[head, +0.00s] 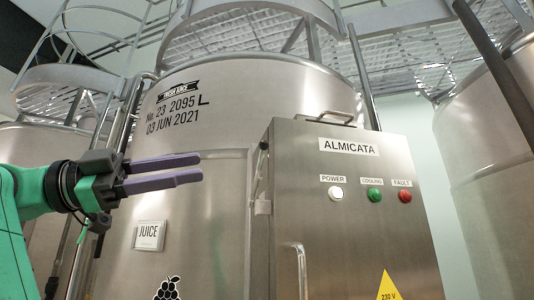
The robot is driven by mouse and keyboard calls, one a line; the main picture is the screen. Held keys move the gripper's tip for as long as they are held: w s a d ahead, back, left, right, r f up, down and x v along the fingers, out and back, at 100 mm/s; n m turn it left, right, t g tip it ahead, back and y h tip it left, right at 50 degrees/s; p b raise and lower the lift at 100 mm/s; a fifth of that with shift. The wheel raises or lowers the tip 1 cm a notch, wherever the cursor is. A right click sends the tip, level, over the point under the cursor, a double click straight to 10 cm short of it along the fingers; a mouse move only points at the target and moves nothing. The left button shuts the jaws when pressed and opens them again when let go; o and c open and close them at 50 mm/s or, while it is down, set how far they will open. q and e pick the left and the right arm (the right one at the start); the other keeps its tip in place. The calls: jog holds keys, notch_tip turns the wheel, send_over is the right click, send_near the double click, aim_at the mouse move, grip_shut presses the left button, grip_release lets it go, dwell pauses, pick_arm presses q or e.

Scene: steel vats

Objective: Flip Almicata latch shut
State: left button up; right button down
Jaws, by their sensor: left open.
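The steel cabinet labelled ALMICATA (350,210) stands in front of a large steel vat. A light metal fitting (262,207) sits on its left edge, and a small dark piece (263,146) shows higher on that edge. A bent metal bar (337,117) lies at the cabinet's top. I cannot tell for sure which of these is the latch, or its position. My left gripper (201,168) comes in from the left, its two purple fingers pointing right, apart and empty. In the picture it is left of the cabinet, with a gap between. My right gripper is out of view.
The vat (225,100) fills the middle behind the gripper and carries a JUICE sign (149,235). A vertical handle (301,270) is on the cabinet front, below left of the lamps. Another vat (490,170) stands at the right.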

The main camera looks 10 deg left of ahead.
aim_at(260, 157)
pick_arm(q)
jog(key=p+x, duration=0.5)
jog(key=x, duration=0.7)
jog(key=shift+w, duration=0.2)
jog(key=shift+s+a, duration=0.25)
jog(key=shift+a, duration=0.2)
jog(key=shift+s+a, duration=0.25)
jog(key=shift+a, duration=0.2)
jog(key=shift+w+d, duration=0.1)
jog(key=c, duration=0.3)
jog(key=shift+w+d+f, duration=0.1)
jog(key=shift+w+d, duration=0.05)
jog(key=shift+d, duration=0.1)
grip_shut()
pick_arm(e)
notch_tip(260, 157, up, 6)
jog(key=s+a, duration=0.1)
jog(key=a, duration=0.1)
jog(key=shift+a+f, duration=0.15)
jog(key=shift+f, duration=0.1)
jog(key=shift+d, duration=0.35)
